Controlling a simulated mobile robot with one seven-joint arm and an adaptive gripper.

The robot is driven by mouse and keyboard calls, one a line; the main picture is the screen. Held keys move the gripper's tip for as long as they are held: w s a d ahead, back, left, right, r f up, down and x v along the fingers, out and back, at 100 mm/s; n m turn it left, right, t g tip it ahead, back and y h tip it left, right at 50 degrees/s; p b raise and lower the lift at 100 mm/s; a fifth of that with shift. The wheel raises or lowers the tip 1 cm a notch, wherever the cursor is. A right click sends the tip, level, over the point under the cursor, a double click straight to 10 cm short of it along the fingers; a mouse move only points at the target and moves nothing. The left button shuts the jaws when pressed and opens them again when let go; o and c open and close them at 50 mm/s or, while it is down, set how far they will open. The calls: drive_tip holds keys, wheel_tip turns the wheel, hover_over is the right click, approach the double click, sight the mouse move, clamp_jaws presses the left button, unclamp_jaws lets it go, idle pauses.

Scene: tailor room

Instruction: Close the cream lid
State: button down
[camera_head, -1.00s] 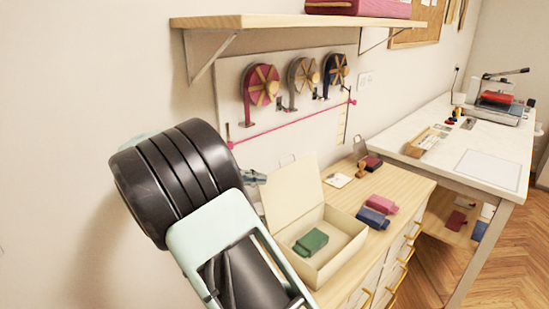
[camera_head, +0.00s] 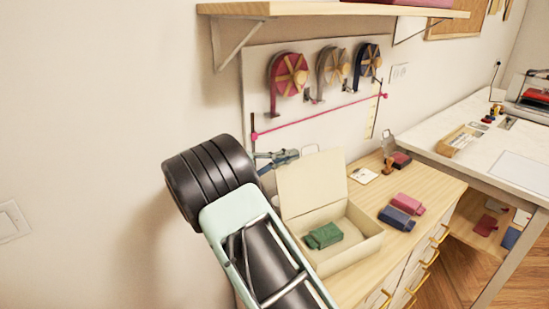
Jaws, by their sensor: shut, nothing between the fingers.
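The cream lid (camera_head: 311,184) stands upright, open, at the back left of the cream box (camera_head: 349,258). A green folded item (camera_head: 323,236) lies inside the box. My gripper (camera_head: 292,155) is shut and empty, beside the upper left edge of the lid and a little behind it. I cannot tell whether it touches the lid. My arm hides the left part of the box.
The box is on a wooden cabinet top (camera_head: 437,184). Pink (camera_head: 408,204) and blue (camera_head: 397,218) folded items lie to its right. A wall board with ribbon reels (camera_head: 289,75) is behind, and a shelf (camera_head: 330,10) is above.

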drive_tip(key=shift+x, duration=1.35)
drive_tip(key=shift+s, duration=0.1)
drive_tip(key=s+d+m+b, duration=0.1)
drive_tip(key=s+d+r+m+b, duration=0.1)
drive_tip(key=s+b, duration=0.1)
drive_tip(key=s+d+m+b, duration=0.1)
drive_tip(key=shift+s+d+r+y+b, duration=0.1)
drive_tip(key=shift+s+r+y+b, duration=0.1)
drive_tip(key=shift+r+y+b, duration=0.15)
idle(1.5)
